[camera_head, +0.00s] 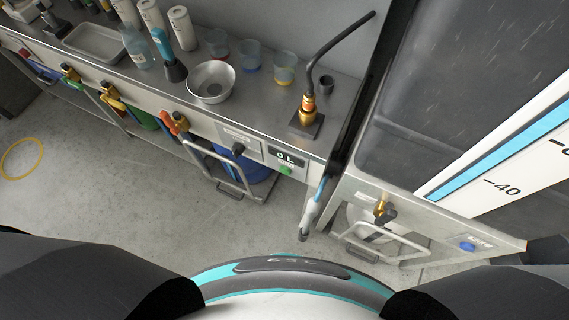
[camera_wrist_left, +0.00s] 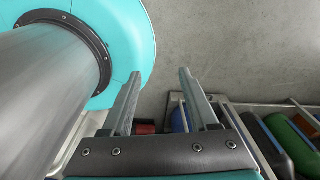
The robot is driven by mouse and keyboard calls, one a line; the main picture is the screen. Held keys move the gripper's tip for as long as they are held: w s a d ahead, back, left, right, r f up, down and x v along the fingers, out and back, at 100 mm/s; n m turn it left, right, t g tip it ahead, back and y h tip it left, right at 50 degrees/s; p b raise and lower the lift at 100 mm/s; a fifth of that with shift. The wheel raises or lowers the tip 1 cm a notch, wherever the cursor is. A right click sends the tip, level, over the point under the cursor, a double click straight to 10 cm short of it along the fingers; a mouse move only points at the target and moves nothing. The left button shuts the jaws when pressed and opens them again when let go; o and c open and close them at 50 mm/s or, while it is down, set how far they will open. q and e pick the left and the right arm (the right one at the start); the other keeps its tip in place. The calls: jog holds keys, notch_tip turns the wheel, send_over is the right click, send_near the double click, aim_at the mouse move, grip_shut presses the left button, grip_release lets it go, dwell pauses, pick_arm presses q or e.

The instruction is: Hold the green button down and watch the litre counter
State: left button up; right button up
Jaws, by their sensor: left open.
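The green button (camera_head: 286,170) sits on the front panel of the steel bench, right of centre in the head view. The litre counter (camera_head: 288,158) is just above it and reads "0 L". Nothing touches the button. My left gripper (camera_wrist_left: 160,73) shows only in the left wrist view. Its two fingers are apart and empty, with bare concrete floor beyond the tips. The button and counter do not show in that view. My right gripper is in neither view.
A black knob (camera_head: 238,149) is left of the counter. A hose nozzle (camera_head: 311,210) hangs right of the button. A metal bowl (camera_head: 211,82), cups and bottles stand on the bench. A blue button (camera_head: 467,246) is on the tank stand at right.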

pick_arm(q)
jog(key=shift+c, duration=0.2)
grip_shut()
jog(key=shift+a, duration=0.1)
dwell(1.3)
